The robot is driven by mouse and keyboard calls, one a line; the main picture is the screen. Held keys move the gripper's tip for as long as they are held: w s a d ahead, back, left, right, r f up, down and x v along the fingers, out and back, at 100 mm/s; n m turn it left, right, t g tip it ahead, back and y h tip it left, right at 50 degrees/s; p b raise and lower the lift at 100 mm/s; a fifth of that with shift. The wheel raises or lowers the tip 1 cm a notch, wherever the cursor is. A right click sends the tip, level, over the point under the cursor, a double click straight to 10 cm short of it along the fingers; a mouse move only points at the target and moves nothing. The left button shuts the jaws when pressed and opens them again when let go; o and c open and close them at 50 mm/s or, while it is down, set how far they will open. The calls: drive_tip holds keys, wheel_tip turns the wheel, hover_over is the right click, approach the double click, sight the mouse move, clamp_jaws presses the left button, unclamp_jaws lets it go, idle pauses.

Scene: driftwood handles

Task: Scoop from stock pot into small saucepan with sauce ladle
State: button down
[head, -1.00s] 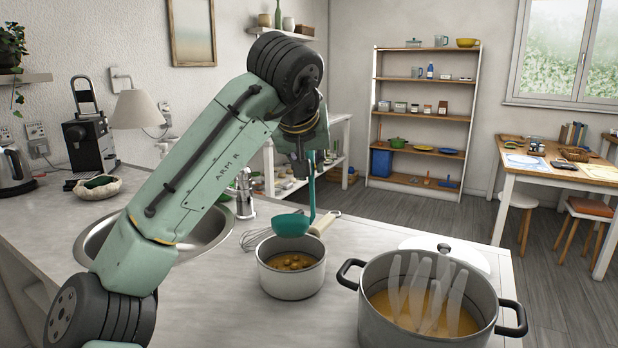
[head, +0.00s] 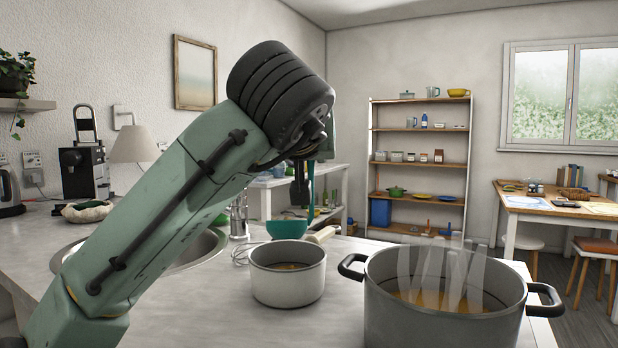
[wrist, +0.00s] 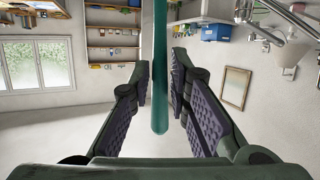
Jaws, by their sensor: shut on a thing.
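My gripper (wrist: 160,88) is shut on the teal handle of the sauce ladle (wrist: 160,50). In the head view the gripper (head: 302,180) is dark and partly hidden by my arm. The bowl of the sauce ladle (head: 287,229) hangs just above the far rim of the small saucepan, as seen from here; its contents cannot be seen. The small white saucepan (head: 288,288) stands on the counter with some brown food inside. The grey stock pot (head: 440,322) with black handles stands to its right, holding orange-brown soup under pale steam.
The saucepan's handle points back right. Grey counter (head: 200,310) is clear left of the saucepan. A shelf and a table stand farther back.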

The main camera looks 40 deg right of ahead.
drive_tip(key=shift+s+a+f+t+h+b, duration=0.35)
drive_tip(key=shift+s+a+t+h+b, duration=0.15)
drive_tip(key=shift+b, duration=0.95)
drive_tip(key=shift+s+a+f+t+h+b, duration=0.35)
drive_tip(key=shift+s+t+b, duration=0.25)
drive_tip(key=shift+b, duration=0.85)
wheel_tip(320, 180, up, 5)
drive_tip(key=p, duration=0.3)
drive_tip(key=shift+s, duration=0.1)
drive_tip(key=shift+a+f, duration=0.1)
drive_tip(key=shift+f, duration=0.05)
